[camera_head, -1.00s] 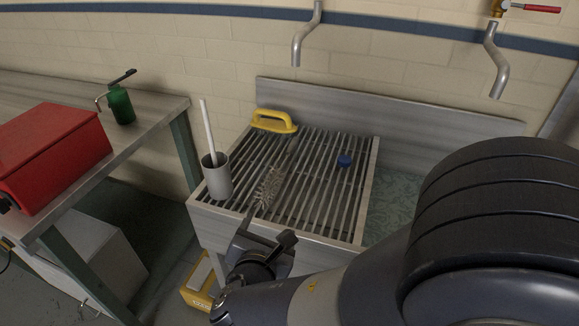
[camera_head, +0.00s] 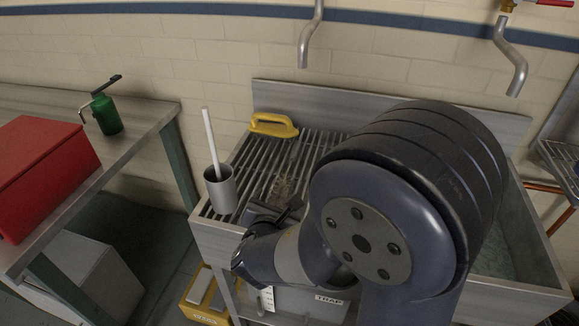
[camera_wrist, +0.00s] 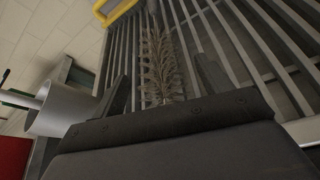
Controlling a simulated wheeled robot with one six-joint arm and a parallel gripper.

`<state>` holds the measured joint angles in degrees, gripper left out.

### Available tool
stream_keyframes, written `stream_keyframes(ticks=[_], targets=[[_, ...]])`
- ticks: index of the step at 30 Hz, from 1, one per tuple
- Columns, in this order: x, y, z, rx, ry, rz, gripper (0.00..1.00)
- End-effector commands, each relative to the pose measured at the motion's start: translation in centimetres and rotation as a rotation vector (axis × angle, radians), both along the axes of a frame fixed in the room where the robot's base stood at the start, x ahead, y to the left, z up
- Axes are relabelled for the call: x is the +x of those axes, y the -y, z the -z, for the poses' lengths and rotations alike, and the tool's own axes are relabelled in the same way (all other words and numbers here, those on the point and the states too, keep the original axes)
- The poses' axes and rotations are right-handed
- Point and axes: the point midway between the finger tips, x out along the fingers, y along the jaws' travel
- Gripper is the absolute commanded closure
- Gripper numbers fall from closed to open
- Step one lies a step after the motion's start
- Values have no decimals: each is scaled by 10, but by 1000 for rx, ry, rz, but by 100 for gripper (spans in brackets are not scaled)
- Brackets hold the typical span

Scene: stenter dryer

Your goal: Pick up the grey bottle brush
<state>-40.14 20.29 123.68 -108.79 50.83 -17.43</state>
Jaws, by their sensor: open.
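The grey bottle brush (camera_head: 283,187) lies on the slatted rack (camera_head: 262,150) of the sink, its bristle end toward my arm and its handle running toward the back. In the wrist view the bristles (camera_wrist: 160,68) appear between and beyond my two fingers. My gripper (camera_head: 274,208) is at the rack's front edge, close to the bristle end. It is open, with the fingers apart in the wrist view (camera_wrist: 165,84). Whether the fingers are level with the brush I cannot tell. My arm hides the right part of the rack.
A grey cup (camera_head: 220,189) with a white-handled brush (camera_head: 210,142) stands left of my gripper. A yellow-handled tool (camera_head: 273,125) lies at the rack's back. Two taps hang above. A side table at left holds a red box (camera_head: 42,172) and a green can (camera_head: 106,114).

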Motion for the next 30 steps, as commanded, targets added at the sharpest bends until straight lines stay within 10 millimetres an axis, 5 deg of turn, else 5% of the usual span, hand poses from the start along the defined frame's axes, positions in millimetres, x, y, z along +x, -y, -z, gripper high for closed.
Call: stream_keyframes(ticks=[13, 30], targets=[[16, 3, 7, 0, 0, -1, 28], [16, 3, 6, 0, 0, -1, 74]])
